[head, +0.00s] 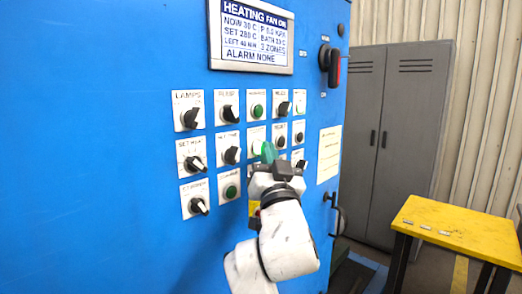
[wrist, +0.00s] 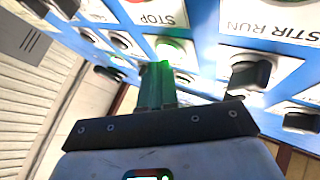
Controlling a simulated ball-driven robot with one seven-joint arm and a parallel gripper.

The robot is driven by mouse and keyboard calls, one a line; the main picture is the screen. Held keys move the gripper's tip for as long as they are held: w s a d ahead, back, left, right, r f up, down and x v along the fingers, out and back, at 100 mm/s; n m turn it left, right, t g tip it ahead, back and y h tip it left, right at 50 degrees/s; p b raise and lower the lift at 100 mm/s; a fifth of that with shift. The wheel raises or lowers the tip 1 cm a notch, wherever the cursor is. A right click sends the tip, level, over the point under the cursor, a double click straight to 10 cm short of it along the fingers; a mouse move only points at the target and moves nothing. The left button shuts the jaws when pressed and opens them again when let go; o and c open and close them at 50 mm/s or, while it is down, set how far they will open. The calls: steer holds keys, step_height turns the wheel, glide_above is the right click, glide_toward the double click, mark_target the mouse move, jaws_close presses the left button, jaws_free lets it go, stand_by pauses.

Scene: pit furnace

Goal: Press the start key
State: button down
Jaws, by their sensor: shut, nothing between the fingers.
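The blue control panel (head: 130,130) carries rows of white plates with knobs and keys. No label I can read says start. A green key (head: 257,110) sits in the upper row, and another green key (head: 231,191) sits in the lower row. My gripper (head: 268,150) is shut and empty, with its green fingers in front of the middle row, hiding part of a plate there. In the wrist view, the shut fingers (wrist: 156,82) point at a glowing green key (wrist: 172,47) near a plate marked STOP (wrist: 155,12). I cannot tell whether they touch it.
A display (head: 252,38) above the keys reads heating fan on, alarm none. A red-and-black switch handle (head: 330,64) and a door handle (head: 338,213) project at the panel's right. A grey cabinet (head: 400,130) and a yellow table (head: 460,228) stand farther right. Neighbouring knobs sit close to my fingers.

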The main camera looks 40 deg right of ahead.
steer(key=shift+s, duration=0.1)
stand_by(0.4)
steer(key=shift+s, duration=0.65)
steer(key=shift+s, duration=0.1)
steer(key=s+p, duration=0.1)
steer(key=s, duration=0.3)
steer(key=shift+s+d+p, duration=0.1)
steer(key=shift+s+p, duration=0.25)
steer(key=shift+s, duration=0.05)
stand_by(0.6)
